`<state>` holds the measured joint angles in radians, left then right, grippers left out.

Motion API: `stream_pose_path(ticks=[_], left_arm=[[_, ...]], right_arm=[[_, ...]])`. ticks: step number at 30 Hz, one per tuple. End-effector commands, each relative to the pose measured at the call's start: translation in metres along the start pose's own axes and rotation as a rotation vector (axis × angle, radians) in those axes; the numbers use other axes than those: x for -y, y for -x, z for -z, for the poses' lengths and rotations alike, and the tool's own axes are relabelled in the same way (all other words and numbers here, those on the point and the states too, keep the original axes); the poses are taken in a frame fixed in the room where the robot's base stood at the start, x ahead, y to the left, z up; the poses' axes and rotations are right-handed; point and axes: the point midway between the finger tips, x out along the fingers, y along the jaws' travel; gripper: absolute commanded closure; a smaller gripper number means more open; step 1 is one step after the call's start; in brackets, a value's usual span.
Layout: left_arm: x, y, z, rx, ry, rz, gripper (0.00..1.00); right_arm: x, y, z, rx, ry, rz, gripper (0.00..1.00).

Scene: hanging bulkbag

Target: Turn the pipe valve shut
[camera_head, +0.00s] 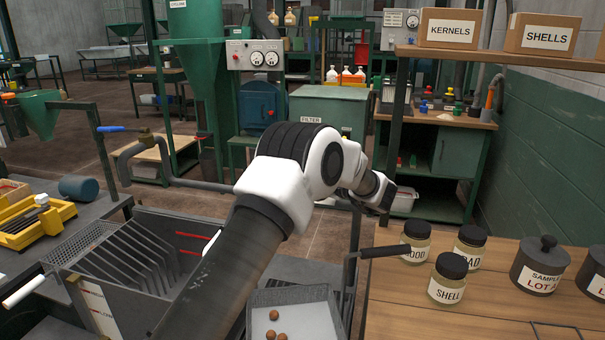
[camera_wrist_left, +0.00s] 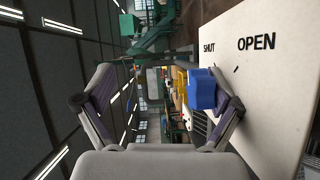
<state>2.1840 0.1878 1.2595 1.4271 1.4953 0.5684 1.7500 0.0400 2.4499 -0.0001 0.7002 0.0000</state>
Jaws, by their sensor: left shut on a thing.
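In the left wrist view (camera_wrist_left: 165,95) my left gripper's two fingers stand either side of a blue handle (camera_wrist_left: 203,88), which is close to the right finger. A white plate (camera_wrist_left: 255,90) marked SHUT and OPEN lies beside that handle. My left arm (camera_head: 290,180) crosses the middle of the head view; its fingertips are not clear there. I cannot tell whether both blue parts are the same one. My right gripper is not seen.
A slatted metal basket (camera_head: 75,247) and a yellow tray (camera_head: 38,222) stand at the left. A wooden table (camera_head: 430,320) with labelled jars (camera_head: 448,280) is at the right. A pale bin (camera_head: 293,310) with several brown nuts stands at the bottom centre.

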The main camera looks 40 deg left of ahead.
Motion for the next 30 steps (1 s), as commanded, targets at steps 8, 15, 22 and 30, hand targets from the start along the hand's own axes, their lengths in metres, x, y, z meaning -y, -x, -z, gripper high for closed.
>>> stream_pose_path(ticks=[8,15,22,30], left_arm=[[-0.015,0.029,-0.001,0.005,0.017,-0.021,0.41],[-0.014,0.049,-0.001,0.004,0.018,-0.022,0.44],[-0.008,0.067,-0.001,0.003,0.013,-0.015,0.71],[-0.004,0.081,0.000,0.001,0.010,-0.011,0.71]], right_arm=[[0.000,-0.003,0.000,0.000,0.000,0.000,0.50],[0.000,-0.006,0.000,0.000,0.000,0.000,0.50],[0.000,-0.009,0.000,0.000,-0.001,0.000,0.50],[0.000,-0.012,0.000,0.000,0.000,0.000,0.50]])
